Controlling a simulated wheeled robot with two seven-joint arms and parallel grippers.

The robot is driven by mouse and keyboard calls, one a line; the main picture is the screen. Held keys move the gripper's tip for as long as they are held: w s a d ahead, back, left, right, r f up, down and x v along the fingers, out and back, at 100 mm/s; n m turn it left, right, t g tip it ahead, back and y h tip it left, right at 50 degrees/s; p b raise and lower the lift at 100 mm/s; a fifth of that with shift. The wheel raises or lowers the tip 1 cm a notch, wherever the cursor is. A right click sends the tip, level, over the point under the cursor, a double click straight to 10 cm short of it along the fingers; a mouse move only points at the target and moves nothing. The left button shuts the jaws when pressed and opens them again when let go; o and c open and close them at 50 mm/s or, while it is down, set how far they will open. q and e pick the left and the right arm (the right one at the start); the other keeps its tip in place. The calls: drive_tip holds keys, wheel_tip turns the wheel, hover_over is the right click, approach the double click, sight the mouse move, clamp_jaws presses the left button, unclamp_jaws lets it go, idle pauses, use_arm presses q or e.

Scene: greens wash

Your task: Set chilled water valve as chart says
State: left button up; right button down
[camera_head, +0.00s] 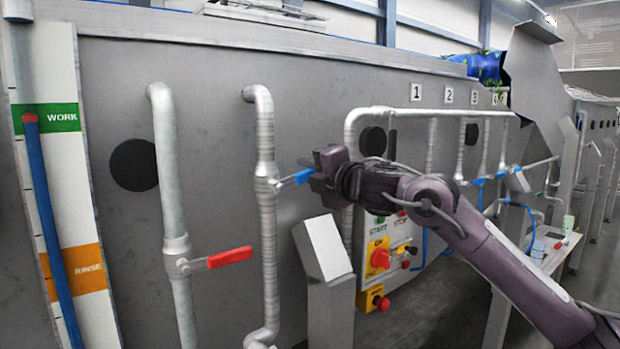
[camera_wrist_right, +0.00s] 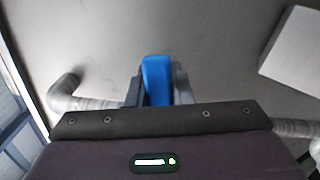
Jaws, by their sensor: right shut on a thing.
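The blue valve handle (camera_head: 291,179) sticks out to the right from the second vertical pipe (camera_head: 266,190) in the head view. My right gripper (camera_head: 314,177) is shut on the outer end of this handle. In the right wrist view the blue handle (camera_wrist_right: 157,80) stands between the two fingers. A red valve handle (camera_head: 230,257) points right from the first vertical pipe (camera_head: 172,200), lower down and apart from my gripper. The chart (camera_head: 62,190) at the left has a green WORK band and an orange RINSE band, with a blue tube whose red top is at WORK. My left gripper is not in view.
A grey slanted post (camera_head: 323,250) stands just below my right gripper. Behind my arm is a control panel (camera_head: 380,258) with red knobs and a START label. More pipes with blue handles run along the wall under the number plates (camera_head: 416,92).

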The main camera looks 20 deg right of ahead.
drive_tip(key=shift+s+a+r+n, duration=0.1)
drive_tip(key=shift+a+r+n, duration=0.25)
drive_tip(key=shift+r+n, duration=0.5)
drive_tip(key=shift+s+a+r+n, duration=0.15)
drive_tip(key=shift+a+r+n, duration=0.2)
drive_tip(key=shift+n, duration=0.95)
drive_tip(key=shift+s+a+r+n, duration=0.1)
drive_tip(key=shift+a+r+n, duration=0.2)
drive_tip(key=shift+r+n, duration=0.6)
drive_tip(key=shift+f+n, duration=0.2)
drive_tip(key=shift+n, duration=0.05)
drive_tip(key=c, duration=1.3)
unclamp_jaws()
drive_tip(key=shift+s, duration=0.1)
drive_tip(key=b+v, duration=0.3)
drive_tip(key=v, duration=0.4)
drive_tip(key=shift+s+d+b, duration=0.1)
drive_tip(key=shift+s+b, duration=0.2)
drive_tip(key=shift+b, duration=0.05)
